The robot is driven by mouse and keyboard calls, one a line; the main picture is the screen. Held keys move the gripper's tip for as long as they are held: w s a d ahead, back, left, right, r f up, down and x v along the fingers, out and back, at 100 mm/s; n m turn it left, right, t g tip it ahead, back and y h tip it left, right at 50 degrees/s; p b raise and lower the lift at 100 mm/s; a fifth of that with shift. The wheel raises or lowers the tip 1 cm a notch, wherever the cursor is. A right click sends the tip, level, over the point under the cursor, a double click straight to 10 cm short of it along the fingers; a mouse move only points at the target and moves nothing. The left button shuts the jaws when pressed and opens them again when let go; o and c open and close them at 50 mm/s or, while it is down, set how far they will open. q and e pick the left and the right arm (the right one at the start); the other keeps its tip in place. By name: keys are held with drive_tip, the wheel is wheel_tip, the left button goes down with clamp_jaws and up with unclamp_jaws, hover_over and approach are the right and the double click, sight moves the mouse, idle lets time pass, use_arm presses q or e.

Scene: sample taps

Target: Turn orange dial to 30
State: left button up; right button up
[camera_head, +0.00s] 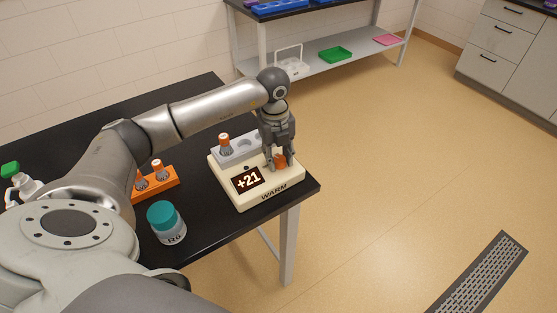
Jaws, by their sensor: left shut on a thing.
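A cream device (228,190) marked "WARM" stands near the right corner of the black table. Its dark display (247,180) reads "+21". The orange dial (281,162) sits on the device's top, right of the display, partly hidden by fingers. My left gripper (277,165) points down from above and is shut on the orange dial. My right gripper is not in view.
A grey block (240,150) on the device holds an orange-capped vial (224,143). An orange rack (163,184) with capped vials and a teal-lidded jar (167,225) stand to the left on the black table (205,240). A white bottle (24,186) is at far left.

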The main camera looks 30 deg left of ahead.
sight(277, 157)
use_arm(q)
drive_tip(key=m+b, duration=0.2)
drive_tip(key=m, duration=0.2)
drive_tip(key=shift+w+m, duration=0.1)
drive_tip(key=shift+m, duration=0.2)
drive_tip(key=shift+m+b, duration=0.8)
drive_tip(key=shift+m, duration=1)
drive_tip(key=shift+r, duration=0.1)
drive_tip(key=o, duration=1)
wheel_tip(277, 157, up, 12)
drive_tip(key=shift+a, duration=0.3)
